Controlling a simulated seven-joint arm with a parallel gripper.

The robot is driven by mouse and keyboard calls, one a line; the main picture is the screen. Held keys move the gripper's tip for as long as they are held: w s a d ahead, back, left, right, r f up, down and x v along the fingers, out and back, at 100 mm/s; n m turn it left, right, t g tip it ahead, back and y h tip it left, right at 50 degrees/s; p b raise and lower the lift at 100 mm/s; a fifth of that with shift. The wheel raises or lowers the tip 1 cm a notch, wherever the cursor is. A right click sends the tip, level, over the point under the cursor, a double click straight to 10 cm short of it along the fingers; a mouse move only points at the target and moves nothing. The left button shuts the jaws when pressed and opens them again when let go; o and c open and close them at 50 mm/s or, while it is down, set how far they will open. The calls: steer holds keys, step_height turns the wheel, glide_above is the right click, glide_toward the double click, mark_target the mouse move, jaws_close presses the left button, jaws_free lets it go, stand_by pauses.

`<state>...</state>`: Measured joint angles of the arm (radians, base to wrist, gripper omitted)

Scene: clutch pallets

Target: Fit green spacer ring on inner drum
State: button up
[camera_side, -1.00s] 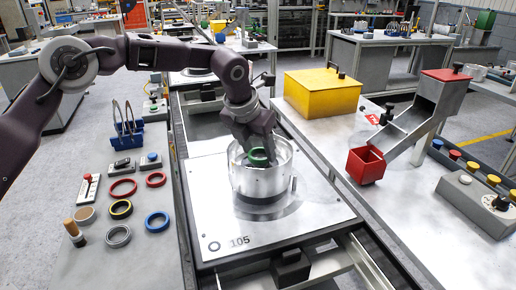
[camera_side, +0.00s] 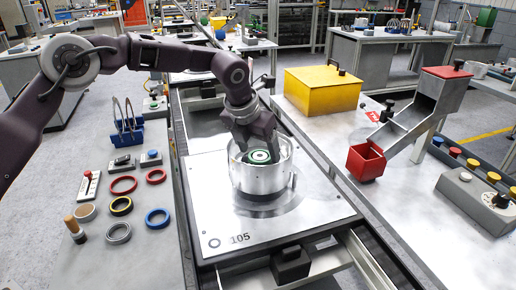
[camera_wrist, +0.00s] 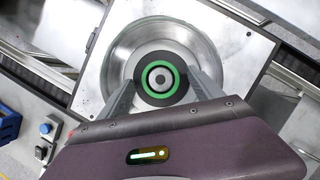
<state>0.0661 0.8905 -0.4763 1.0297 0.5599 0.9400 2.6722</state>
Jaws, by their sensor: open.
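The green spacer ring (camera_side: 259,156) sits flat inside the silver drum housing (camera_side: 248,183). In the wrist view the green ring (camera_wrist: 177,80) lies around the grey centre of the inner drum (camera_wrist: 160,78), on a dark disc. My gripper (camera_side: 257,140) is just above the ring, at the mouth of the housing. In the wrist view its two fingers (camera_wrist: 160,92) stand apart on either side of the dark disc, with nothing between them gripped. Exactly how deep the ring is seated cannot be told.
The housing stands on a metal pallet (camera_side: 222,222) marked 105. On the left bench lie red, blue, black-yellow and grey rings (camera_side: 118,233). A yellow box (camera_side: 322,92), a red bin (camera_side: 366,163) and a metal chute (camera_side: 415,120) stand on the right bench.

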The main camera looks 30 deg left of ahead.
steer(key=shift+r, duration=0.4)
steer(key=v, duration=1.2)
steer(key=shift+r, duration=0.25)
steer(key=s+a+r+n+y, duration=0.1)
steer(key=s+a+r+n, duration=0.15)
steer(key=s+n, duration=0.45)
steer(key=s+a+r+n, duration=0.2)
steer(key=s+a+n, duration=0.2)
steer(key=s+n, duration=0.25)
steer(key=s+a+r+n+y, duration=0.1)
steer(key=s+a+r+n, duration=0.15)
steer(key=s+n, duration=0.45)
steer(key=s+a+f+n, duration=0.2)
steer(key=s+f+n, duration=0.2)
steer(key=s+n, duration=0.4)
steer(key=s+a+f+n+t+h, duration=0.1)
steer(key=s+f+n, duration=0.3)
steer(key=s+n, duration=0.4)
steer(key=shift+a+n+h, duration=0.3)
steer(key=shift+a+n, duration=0.05)
steer(key=shift+a, duration=0.3)
